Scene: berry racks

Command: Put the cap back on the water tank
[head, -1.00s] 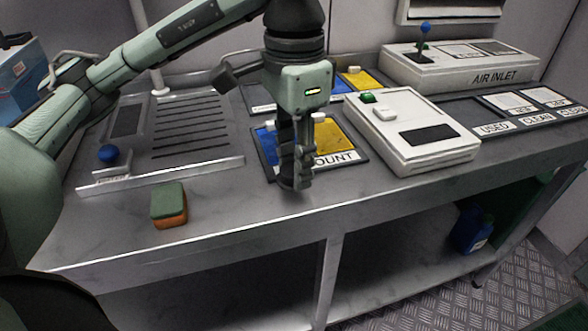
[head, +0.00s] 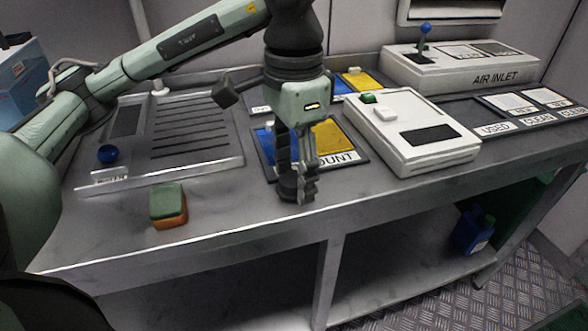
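My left gripper (head: 298,194) points down over the front part of the steel worktop, just in front of the blue and yellow board. Its fingers are seen nearly edge-on and overlap with a dark rounded part at the tips, so I cannot tell whether they hold anything. A small blue container (head: 473,232) stands on the lower shelf at the right; I cannot tell whether it is the water tank. I cannot make out a cap for certain. My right gripper is not in view.
A green and orange sponge (head: 168,207) lies near the worktop's (head: 230,220) front edge. A slotted drain panel (head: 195,128) with a blue knob (head: 107,154) is at the left. A white box (head: 412,135) and the air inlet unit (head: 460,68) stand at the right.

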